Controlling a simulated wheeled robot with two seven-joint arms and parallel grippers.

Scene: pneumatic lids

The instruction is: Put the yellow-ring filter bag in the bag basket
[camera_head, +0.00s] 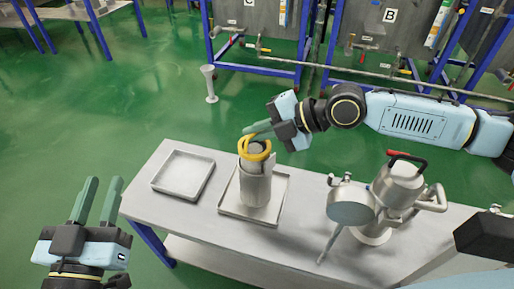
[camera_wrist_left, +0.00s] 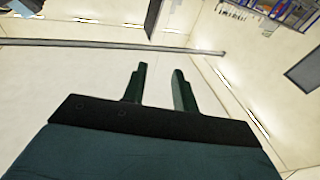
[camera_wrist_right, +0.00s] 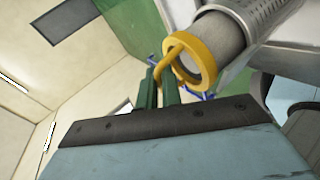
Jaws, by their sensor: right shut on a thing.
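The yellow-ring filter bag is grey, with a yellow ring (camera_head: 255,155) and a yellow handle loop at its top. My right gripper (camera_head: 258,131) is shut on the loop, which also shows between its fingers in the right wrist view (camera_wrist_right: 160,88). The bag basket (camera_head: 255,188) is a perforated metal cylinder standing upright on a tray. The grey bag body (camera_wrist_right: 222,38) runs into the basket (camera_wrist_right: 262,12), with the ring still above the rim. The bag's lower end is hidden. My left gripper (camera_head: 97,198) is open and empty, left of the table.
The basket's tray (camera_head: 228,207) and an empty tray (camera_head: 184,173) sit on the metal table (camera_head: 150,205). A metal housing with an open lid (camera_head: 352,212) stands on the right. Another metal cylinder (camera_head: 209,82) stands on the green floor behind.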

